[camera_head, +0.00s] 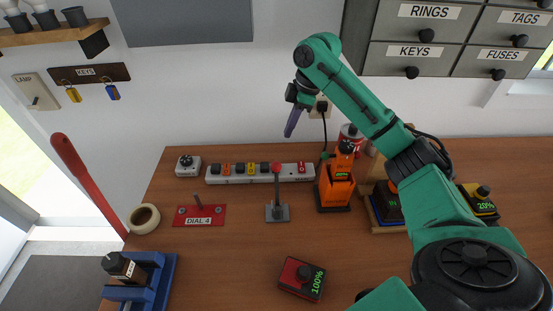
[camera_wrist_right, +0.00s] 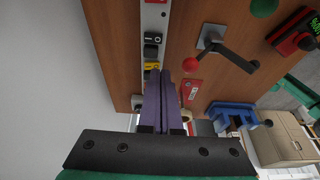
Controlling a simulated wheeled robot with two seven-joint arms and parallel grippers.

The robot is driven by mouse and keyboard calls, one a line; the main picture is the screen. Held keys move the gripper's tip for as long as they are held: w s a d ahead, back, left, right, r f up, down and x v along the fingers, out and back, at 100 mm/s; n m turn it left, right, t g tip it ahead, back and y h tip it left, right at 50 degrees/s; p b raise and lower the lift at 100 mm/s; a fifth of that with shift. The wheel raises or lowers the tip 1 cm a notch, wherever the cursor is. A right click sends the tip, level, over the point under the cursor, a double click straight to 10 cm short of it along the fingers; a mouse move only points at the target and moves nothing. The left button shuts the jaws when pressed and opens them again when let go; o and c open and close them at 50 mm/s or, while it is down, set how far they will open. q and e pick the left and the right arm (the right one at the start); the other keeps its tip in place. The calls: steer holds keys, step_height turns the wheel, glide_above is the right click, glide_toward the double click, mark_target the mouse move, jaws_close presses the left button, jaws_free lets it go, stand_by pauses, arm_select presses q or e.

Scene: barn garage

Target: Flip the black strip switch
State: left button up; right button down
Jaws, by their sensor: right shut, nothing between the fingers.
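A white power strip (camera_head: 247,179) lies along the back of the table, with a row of coloured switches. Several are black, including one at the left end (camera_head: 215,169) and one right of the yellow switch (camera_head: 264,168); I cannot tell which is the task's. In the right wrist view, black switches (camera_wrist_right: 153,38) show between the red and yellow ones. My right gripper (camera_head: 290,134) has purple fingers, shut and empty, raised above the strip's right part. In the wrist view its fingers (camera_wrist_right: 160,74) cover part of the strip. My left gripper is out of view.
An upright lever (camera_head: 277,212) with a red knob stands in front of the strip. An orange device (camera_head: 336,187) stands at its right end.

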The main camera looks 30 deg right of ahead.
steer(key=p+x, duration=0.1)
steer(key=x, duration=0.3)
steer(key=p+x, duration=0.2)
steer(key=x, duration=0.3)
steer(key=p+x, duration=0.2)
steer(key=x, duration=0.2)
steer(key=shift+w+d+f, duration=0.1)
steer(key=shift+d+f, duration=0.2)
steer(key=shift+d, duration=0.05)
steer(key=shift+w+f, duration=0.1)
steer(key=shift+f, duration=0.5)
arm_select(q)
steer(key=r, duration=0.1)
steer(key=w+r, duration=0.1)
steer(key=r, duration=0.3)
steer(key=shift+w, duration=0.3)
